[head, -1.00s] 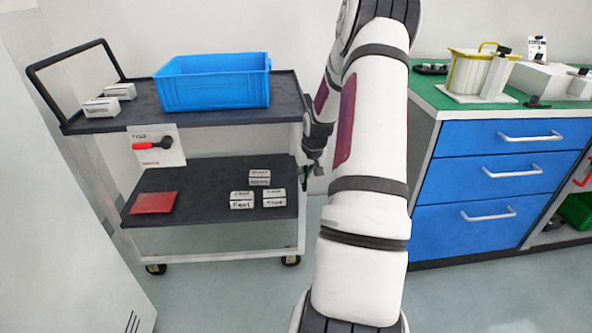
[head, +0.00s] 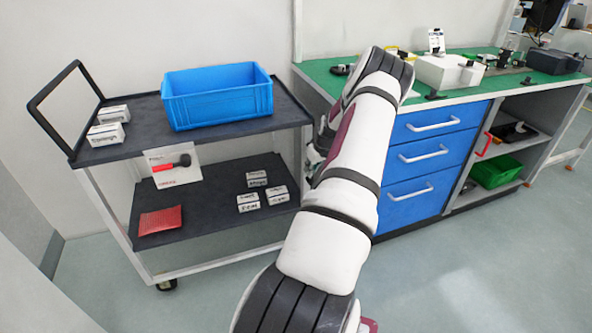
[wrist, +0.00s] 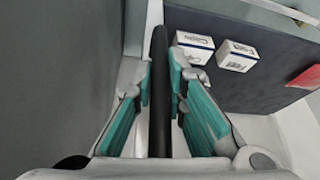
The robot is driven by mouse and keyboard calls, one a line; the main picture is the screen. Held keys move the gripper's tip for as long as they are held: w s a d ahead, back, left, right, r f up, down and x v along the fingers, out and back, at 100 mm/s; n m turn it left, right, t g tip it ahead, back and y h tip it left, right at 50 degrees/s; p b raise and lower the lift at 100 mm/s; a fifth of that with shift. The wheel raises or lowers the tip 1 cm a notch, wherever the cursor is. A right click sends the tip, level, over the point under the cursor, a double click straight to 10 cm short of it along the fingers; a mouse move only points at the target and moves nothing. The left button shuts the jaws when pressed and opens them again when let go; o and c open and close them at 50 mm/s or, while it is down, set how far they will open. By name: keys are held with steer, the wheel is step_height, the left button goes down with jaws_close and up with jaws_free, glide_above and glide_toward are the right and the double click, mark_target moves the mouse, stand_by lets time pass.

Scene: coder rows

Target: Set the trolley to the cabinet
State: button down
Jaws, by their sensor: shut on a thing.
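The trolley (head: 140,132) stands at left in the head view, with dark shelves, a pale frame and a black loop handle at its left end. The cabinet (head: 428,156) is the blue-drawered unit under the green bench top, just right of the trolley. My arm covers much of the space between them, so I cannot tell whether they touch. In the wrist view my gripper (wrist: 160,72) has its teal-padded fingers on both sides of a dark upright bar (wrist: 159,120) at the trolley's end, and is shut on it. The head view mostly hides the gripper behind my arm.
A blue bin (head: 218,100) and small white boxes (head: 108,125) ride on the top shelf. A red packet (head: 160,219) and several labelled boxes (head: 249,202) lie below. Equipment (head: 448,72) stands on the bench. Clear floor lies in front of the cabinet.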

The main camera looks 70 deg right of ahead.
steer(key=shift+s+d, duration=0.6)
steer(key=shift+s, duration=0.2)
steer(key=shift+s+d, duration=0.6)
steer(key=shift+s, duration=0.25)
steer(key=c, duration=1.6)
jaws_free()
steer(key=shift+d, duration=0.1)
steer(key=v, duration=1.1)
steer(key=shift+r, duration=0.45)
